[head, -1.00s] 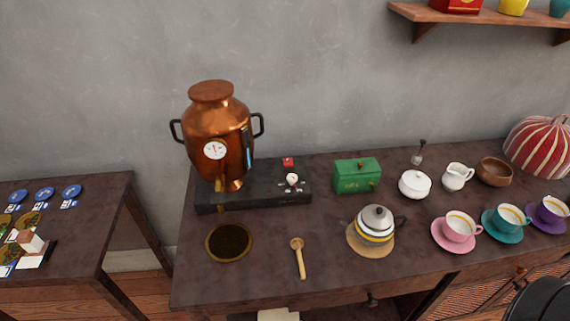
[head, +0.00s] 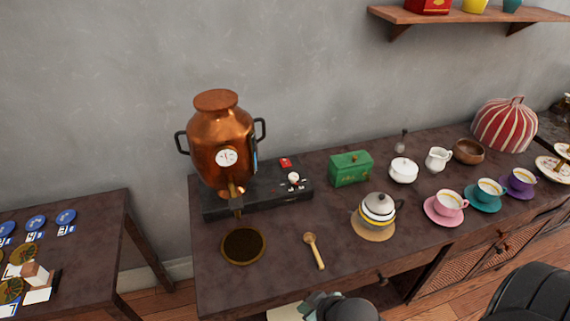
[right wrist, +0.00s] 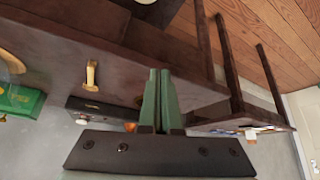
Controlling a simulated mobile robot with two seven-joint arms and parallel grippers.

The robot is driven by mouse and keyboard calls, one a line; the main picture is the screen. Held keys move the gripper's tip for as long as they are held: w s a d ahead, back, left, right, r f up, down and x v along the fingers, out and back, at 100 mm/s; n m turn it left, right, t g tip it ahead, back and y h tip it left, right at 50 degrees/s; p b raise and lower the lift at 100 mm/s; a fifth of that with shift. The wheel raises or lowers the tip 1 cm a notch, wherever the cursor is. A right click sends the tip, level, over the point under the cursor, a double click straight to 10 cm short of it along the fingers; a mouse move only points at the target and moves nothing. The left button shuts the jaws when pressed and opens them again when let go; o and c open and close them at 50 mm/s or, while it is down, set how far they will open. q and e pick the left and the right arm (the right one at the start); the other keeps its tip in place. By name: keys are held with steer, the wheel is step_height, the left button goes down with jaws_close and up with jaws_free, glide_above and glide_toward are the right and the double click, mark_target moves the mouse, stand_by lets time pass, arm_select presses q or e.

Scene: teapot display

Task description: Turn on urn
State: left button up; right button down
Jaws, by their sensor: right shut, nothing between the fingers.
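The copper urn (head: 222,140) stands upright on a black base (head: 262,199) at the left part of the dark counter. It has a round white gauge (head: 227,157) and a spout low at the front. A red switch (head: 286,162) and a white knob (head: 293,178) sit on the base, right of the urn. My right gripper (head: 316,302) is at the bottom of the head view, in front of the counter and well away from the urn. In the right wrist view its green fingers (right wrist: 160,92) are together and empty. My left gripper is not in view.
A round dark-centred mat (head: 243,246), a wooden spoon (head: 314,251) and a teapot (head: 378,209) lie between the counter's front edge and the base. A green box (head: 350,169) stands right of the base. Cups are farther right. A side table (head: 90,240) stands left across a gap.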

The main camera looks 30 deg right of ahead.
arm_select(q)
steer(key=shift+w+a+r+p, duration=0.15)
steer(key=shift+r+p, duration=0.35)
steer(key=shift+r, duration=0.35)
arm_select(e)
steer(key=w+d+r+m+t+h, duration=0.1)
steer(key=w+d+r+t, duration=0.1)
steer(key=w+d, duration=0.4)
steer(key=w+d+r+m+t+h, duration=0.1)
steer(key=w+d+r, duration=0.3)
steer(key=w, duration=1.3)
steer(key=w+d+r+m+t+h, duration=0.1)
steer(key=w+d+r+m+t, duration=0.1)
steer(key=w+d, duration=0.6)
steer(key=w+r+t, duration=0.1)
steer(key=w, duration=0.2)
steer(key=shift+w+d+r+m+t+h, duration=0.25)
steer(key=shift+w+r+m+t+h, duration=0.05)
steer(key=shift+w+r+h, duration=0.1)
